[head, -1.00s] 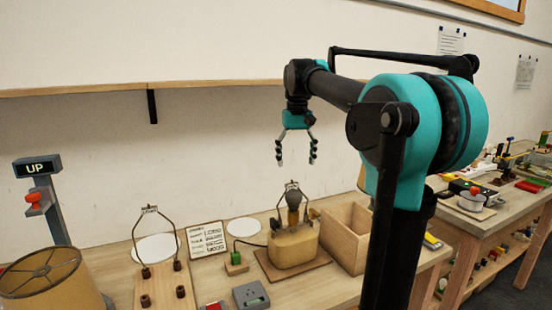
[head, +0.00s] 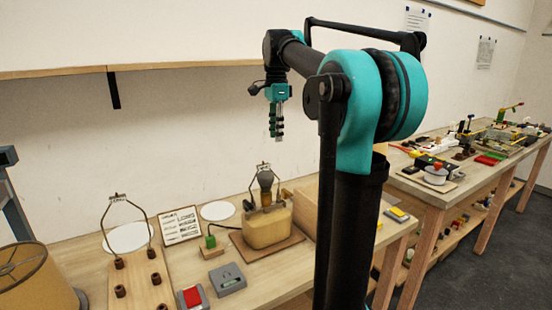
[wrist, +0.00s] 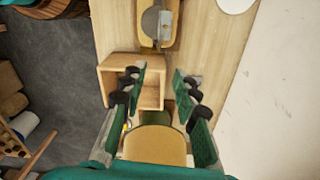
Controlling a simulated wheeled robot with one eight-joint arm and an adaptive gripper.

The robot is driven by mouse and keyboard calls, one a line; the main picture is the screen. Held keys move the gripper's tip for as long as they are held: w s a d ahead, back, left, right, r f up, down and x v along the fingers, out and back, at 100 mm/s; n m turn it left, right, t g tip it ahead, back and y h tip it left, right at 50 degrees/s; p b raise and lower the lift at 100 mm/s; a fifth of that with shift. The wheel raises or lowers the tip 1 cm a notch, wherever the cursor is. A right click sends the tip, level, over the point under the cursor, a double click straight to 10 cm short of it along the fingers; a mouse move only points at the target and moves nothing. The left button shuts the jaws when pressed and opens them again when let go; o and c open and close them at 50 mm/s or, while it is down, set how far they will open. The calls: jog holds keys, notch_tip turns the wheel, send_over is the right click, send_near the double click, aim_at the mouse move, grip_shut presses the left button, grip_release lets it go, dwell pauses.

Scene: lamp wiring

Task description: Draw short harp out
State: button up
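A lamp (head: 267,226) with a tan block body stands on a brown board, with a dark bulb in its top. A short wire harp (head: 258,166) rises around the bulb. A taller wire harp (head: 117,198) stands upright on a wooden peg board (head: 152,290) to the left. My gripper (head: 275,138) hangs well above the lamp, pointing down and touching nothing. In the wrist view its fingers (wrist: 158,82) are apart with nothing gripped between them. The lamp (wrist: 147,28) shows at the top of that view; its harp is too unclear to tell there.
An open wooden box (wrist: 120,64) stands beside the lamp; in the head view my arm partly hides it. A lampshade (head: 35,278) is at the far left.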

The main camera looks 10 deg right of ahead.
aim_at(276, 176)
notch_tip(276, 176, down, 16)
jog(key=shift+f, duration=0.1)
dwell(0.5)
grip_shut()
jog(key=shift+r, duration=0.75)
dwell(1.0)
jog(key=shift+r, duration=2.95)
